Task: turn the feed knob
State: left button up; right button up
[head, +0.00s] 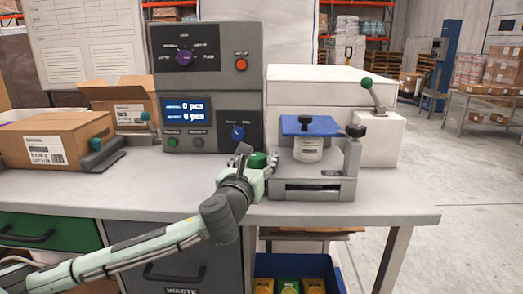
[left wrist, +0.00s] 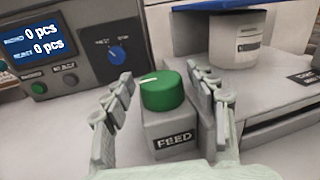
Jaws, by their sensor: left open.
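The feed knob is a green round knob with a white pointer line (left wrist: 163,92), on a small grey block labelled FEED (left wrist: 173,140). In the head view the green knob (head: 259,160) is partly hidden by my left gripper (head: 257,164). In the left wrist view my left gripper (left wrist: 165,105) is open, with one finger to each side of the knob. A gap shows between the knob and the left finger; the right finger is close to the knob, and I cannot tell whether it touches. My right gripper is not in view.
A grey control panel (head: 211,60) with displays and a blue knob (head: 238,132) stands behind. A scale-like grey device (head: 320,182) with a white jar (head: 308,150) stands just right of the knob. A cardboard box (head: 55,138) is at left. The worktop (head: 400,202) is bare at front right.

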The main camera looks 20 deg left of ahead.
pick_arm(q)
jog(key=w, duration=0.3)
jog(key=shift+w+a, duration=0.15)
jog(key=shift+w, duration=0.5)
jog(key=shift+c, duration=0.7)
jog(key=c, duration=1)
jog(key=shift+c, duration=0.4)
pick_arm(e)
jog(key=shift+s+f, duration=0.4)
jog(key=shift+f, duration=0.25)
pick_arm(q)
jog(key=shift+c, duration=0.3)
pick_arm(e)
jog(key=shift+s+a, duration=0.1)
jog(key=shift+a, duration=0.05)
